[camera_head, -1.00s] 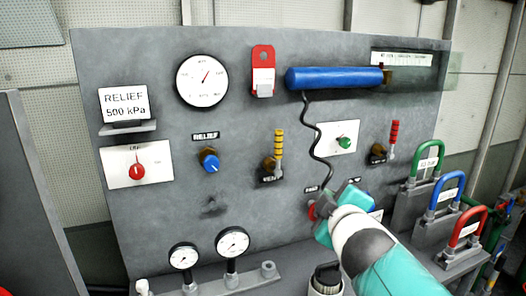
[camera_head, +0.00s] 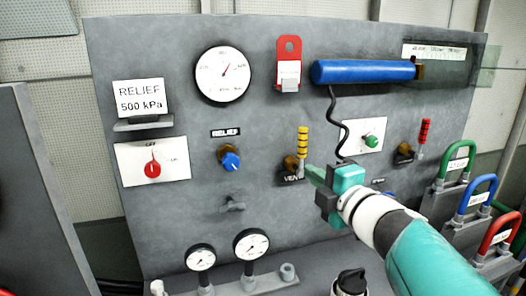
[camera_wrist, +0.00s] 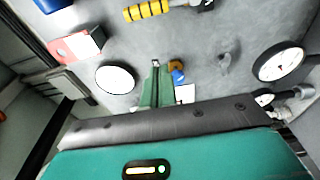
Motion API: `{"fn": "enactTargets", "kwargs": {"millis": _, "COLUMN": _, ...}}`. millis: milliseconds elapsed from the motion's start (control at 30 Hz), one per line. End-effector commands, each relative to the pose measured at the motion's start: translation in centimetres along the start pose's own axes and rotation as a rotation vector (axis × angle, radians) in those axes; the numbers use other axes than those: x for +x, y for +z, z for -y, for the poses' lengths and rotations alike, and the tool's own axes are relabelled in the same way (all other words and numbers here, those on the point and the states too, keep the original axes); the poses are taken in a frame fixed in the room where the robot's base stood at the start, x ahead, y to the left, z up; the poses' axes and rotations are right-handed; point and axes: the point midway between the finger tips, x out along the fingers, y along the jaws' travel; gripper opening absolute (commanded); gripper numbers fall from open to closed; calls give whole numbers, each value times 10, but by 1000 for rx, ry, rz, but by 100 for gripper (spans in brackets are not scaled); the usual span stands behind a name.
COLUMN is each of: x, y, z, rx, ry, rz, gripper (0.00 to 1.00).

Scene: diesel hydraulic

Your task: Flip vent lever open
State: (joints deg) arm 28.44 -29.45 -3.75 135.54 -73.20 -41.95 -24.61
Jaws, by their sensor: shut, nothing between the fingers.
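The vent lever has a yellow handle with black bands (camera_head: 302,142) that stands upright on a brass valve body above a label reading VENT (camera_head: 291,180). In the wrist view the striped handle (camera_wrist: 146,11) lies at the top, apart from the fingers. My gripper (camera_head: 312,174) is shut and empty, its green fingertips just right of the lever's lower end in the head view. Whether they touch the lever cannot be told there. The shut fingers also show in the wrist view (camera_wrist: 156,75), pointing at the panel.
A blue relief knob (camera_head: 230,160) is left of the lever. A blue cylinder (camera_head: 362,71) with a black cable is above right, and a red-handled lever (camera_head: 424,132) is farther right. Small gauges (camera_head: 251,244) stand below.

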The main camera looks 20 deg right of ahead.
Motion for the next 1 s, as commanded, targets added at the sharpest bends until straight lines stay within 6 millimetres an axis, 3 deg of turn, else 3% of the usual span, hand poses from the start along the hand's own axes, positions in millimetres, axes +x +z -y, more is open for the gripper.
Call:
{"fn": "enactTargets", "kwargs": {"millis": 267, "x": 21, "y": 0, "z": 1, "rx": 2, "ry": -3, "rz": -1, "gripper": 0}}
{"fn": "enactTargets", "kwargs": {"millis": 700, "x": 107, "y": -1, "z": 1, "rx": 4, "ry": -2, "rz": -2, "gripper": 0}}
{"fn": "enactTargets", "kwargs": {"millis": 833, "x": 110, "y": 23, "z": 1, "rx": 3, "ry": -1, "rz": 2, "gripper": 0}}
{"fn": "enactTargets", "kwargs": {"millis": 1000, "x": 114, "y": 36, "z": 0, "rx": 2, "ry": 0, "rz": -1, "gripper": 0}}
